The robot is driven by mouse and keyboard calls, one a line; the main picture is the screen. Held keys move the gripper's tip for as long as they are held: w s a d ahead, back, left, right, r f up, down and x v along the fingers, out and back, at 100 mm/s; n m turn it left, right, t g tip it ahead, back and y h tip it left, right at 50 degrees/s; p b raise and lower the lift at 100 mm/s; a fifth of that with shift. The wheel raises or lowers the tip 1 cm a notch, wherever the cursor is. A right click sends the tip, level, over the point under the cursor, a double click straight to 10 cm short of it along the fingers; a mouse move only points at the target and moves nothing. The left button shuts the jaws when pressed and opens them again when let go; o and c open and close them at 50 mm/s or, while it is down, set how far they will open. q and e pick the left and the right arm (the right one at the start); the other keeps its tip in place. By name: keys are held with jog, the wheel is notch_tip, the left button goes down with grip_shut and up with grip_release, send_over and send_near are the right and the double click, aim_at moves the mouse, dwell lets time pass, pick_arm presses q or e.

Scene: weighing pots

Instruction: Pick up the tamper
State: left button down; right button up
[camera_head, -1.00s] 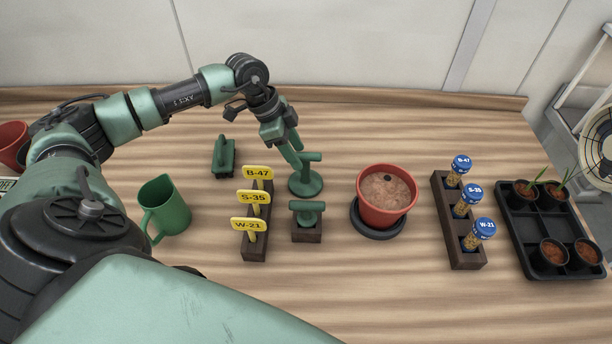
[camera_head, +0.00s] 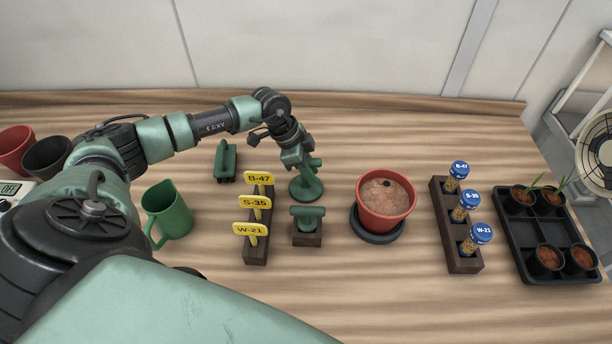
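The tamper (camera_head: 306,189) is green, with a round flat base and an upright post with a crosswise handle. It stands upright on the table, in the middle of the head view. My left gripper (camera_head: 297,164) is at the upper part of its post, just left of and over the handle. The fingers partly hide the post, and I cannot tell whether they are closed on it. My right gripper is not in view.
A dark block with a green-handled tool (camera_head: 307,218) stands just in front. The yellow label rack (camera_head: 257,248) is at front left, a green brush (camera_head: 226,160) and jug (camera_head: 167,212) further left. A soil-filled pot (camera_head: 386,199), vial rack (camera_head: 463,263) and seedling tray (camera_head: 520,238) stand right.

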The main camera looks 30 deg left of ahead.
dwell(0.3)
pick_arm(q)
notch_tip(320, 180, up, 20)
jog(key=b, duration=0.2)
dwell(0.3)
jog(key=c, duration=2.2)
grip_release()
